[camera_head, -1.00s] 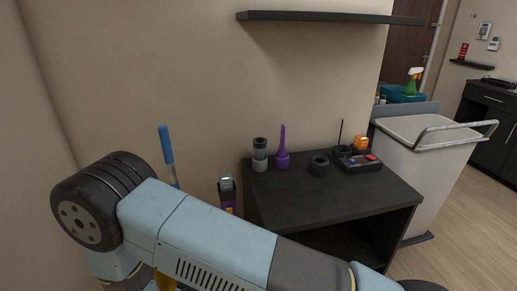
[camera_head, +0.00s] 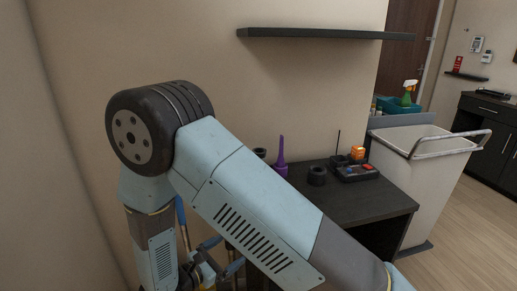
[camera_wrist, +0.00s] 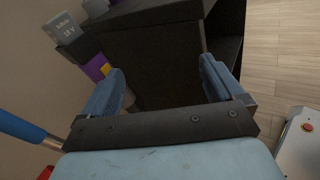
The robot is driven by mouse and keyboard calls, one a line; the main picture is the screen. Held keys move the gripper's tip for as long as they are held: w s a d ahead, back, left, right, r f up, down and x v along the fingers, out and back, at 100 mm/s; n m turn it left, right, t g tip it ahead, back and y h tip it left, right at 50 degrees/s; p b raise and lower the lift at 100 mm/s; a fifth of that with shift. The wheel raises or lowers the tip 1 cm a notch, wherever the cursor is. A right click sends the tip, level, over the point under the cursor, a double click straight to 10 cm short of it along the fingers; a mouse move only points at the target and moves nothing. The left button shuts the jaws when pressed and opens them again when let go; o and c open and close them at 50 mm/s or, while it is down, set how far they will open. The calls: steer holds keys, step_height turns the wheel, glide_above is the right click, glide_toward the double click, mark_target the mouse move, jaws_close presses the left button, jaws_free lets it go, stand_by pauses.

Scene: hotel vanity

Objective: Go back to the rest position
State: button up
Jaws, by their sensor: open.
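My gripper (camera_wrist: 163,84) is open in the wrist view, with its two blue fingers well apart and nothing between them. Beyond the fingers is the dark side of the small table (camera_wrist: 165,60). In the head view my arm is raised and bent across the middle, and my gripper (camera_head: 215,262) shows partly below, beside the lower arm link and left of the table (camera_head: 370,203).
On the table stand a purple nozzle (camera_head: 281,158), a black ring (camera_head: 317,175) and a dark tray (camera_head: 355,170) with an orange item (camera_head: 358,152). A white cart (camera_head: 425,175) is at right. A blue handle (camera_wrist: 22,126) is left of my gripper. A shelf (camera_head: 325,33) hangs above.

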steer(key=w+d+r+m+g+y, duration=0.2)
steer(key=d+r+m+g, duration=1)
steer(key=d+r, duration=0.75)
steer(key=s+d+r+m+t+y, duration=0.5)
steer(key=s+d+r+m+y, duration=0.4)
steer(key=s+d+r+m, duration=0.4)
step_height(320, 180, up, 2)
steer(key=shift+s+d+r+m, duration=0.2)
steer(key=shift+s+d+m, duration=0.05)
steer(key=shift+s+m, duration=0.1)
stand_by(0.8)
